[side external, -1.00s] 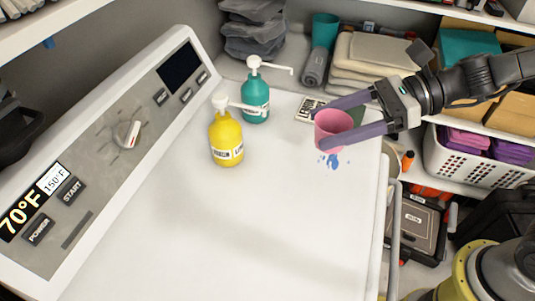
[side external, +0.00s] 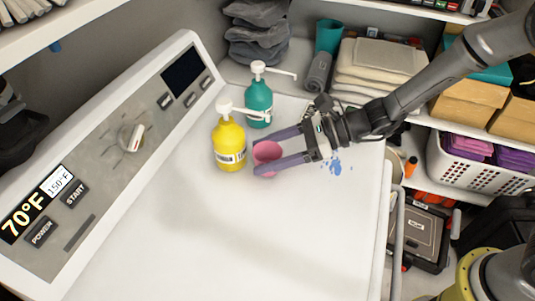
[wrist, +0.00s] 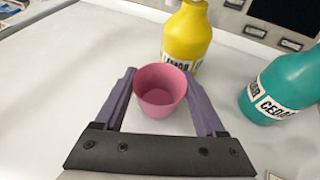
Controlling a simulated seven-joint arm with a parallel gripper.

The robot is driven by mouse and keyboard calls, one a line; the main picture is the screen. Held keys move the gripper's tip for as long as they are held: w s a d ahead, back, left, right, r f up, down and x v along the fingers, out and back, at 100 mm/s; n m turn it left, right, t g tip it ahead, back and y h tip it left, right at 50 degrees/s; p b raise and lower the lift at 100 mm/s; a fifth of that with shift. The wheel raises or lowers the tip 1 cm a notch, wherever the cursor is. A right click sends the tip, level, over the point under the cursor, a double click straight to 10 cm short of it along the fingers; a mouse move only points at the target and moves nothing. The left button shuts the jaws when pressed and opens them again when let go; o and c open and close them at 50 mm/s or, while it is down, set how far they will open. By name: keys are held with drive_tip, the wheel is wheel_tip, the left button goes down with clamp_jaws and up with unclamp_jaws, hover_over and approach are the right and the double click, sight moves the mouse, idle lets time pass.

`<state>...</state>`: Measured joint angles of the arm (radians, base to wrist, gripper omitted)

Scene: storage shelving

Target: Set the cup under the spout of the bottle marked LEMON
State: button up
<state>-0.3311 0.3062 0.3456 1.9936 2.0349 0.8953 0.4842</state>
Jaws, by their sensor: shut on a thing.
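The pink cup (side external: 267,152) is upright between the purple fingers of my gripper (side external: 257,156), which is shut on it. The cup also shows in the wrist view (wrist: 160,92). The yellow bottle (side external: 229,145) stands just left of the cup; its label in the wrist view (wrist: 184,62) is partly hidden by the cup but looks like LEMON. Its white spout (side external: 246,111) points right, toward the space above the cup. I cannot tell whether the cup touches the white surface or is exactly under the spout tip.
A teal bottle (side external: 258,103), labelled CEDAR in the wrist view (wrist: 283,92), stands behind, with its own white spout. A control panel (side external: 110,150) borders the left. Blue stains (side external: 333,165) mark the surface at right. The front of the white surface (side external: 240,240) is clear.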

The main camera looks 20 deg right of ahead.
drive_tip(key=shift+f, duration=0.35)
drive_tip(key=shift+f, duration=0.1)
drive_tip(key=o, duration=1.4)
drive_tip(key=shift+d+r, duration=0.15)
drive_tip(key=shift+r, duration=0.05)
drive_tip(key=v, duration=1.1)
drive_tip(key=shift+s+d+r, duration=0.1)
drive_tip(key=shift+s+d, duration=0.1)
drive_tip(key=shift+d, duration=0.05)
drive_tip(key=shift+r, duration=0.1)
